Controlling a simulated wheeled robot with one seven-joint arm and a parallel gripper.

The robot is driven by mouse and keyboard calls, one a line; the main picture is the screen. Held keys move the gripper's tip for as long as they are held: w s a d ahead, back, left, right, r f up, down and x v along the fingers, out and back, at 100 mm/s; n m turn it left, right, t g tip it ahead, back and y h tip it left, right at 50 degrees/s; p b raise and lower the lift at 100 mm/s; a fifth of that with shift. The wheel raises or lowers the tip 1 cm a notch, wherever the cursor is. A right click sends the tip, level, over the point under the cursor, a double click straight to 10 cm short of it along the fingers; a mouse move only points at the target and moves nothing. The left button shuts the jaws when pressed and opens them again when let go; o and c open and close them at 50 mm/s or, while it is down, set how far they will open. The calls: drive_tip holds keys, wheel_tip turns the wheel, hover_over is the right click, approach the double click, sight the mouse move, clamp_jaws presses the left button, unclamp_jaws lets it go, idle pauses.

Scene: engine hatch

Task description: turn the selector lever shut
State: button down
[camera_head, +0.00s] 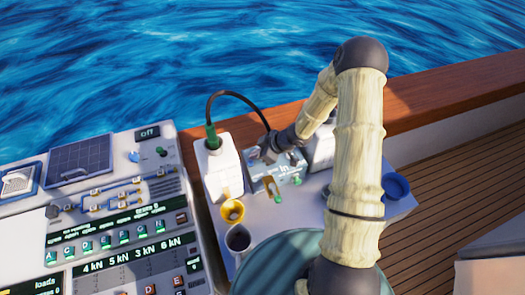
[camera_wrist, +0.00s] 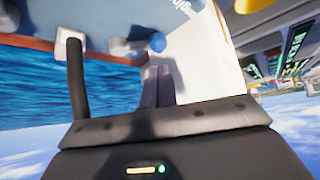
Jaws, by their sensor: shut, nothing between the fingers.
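A small pale-blue box (camera_head: 290,166) marked "in" stands on the light grey bench, with a yellow-orange lever-like piece (camera_head: 272,185) on its front. This looks like the selector lever, but it is small and I cannot read its setting. My gripper (camera_head: 266,151) is at the upper left edge of this box, shut and empty. I cannot tell whether it touches the box. In the wrist view my shut fingers (camera_wrist: 164,86) show in front of a white surface. A blue rounded knob (camera_wrist: 158,42) is beyond them; the lever is not clearly visible there.
A white container (camera_head: 217,170) with a green-topped plug and looping black cable (camera_head: 237,94) stands left of my gripper. A control panel (camera_head: 100,200) fills the left.

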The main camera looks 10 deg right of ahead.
sight(248, 161)
drive_tip(key=x, duration=0.4)
drive_tip(key=shift+w+a+f+p, duration=0.15)
drive_tip(key=shift+a+f+p, duration=0.15)
drive_tip(key=shift+p, duration=0.1)
drive_tip(key=shift+w+f, duration=0.15)
drive_tip(key=shift+f, duration=0.05)
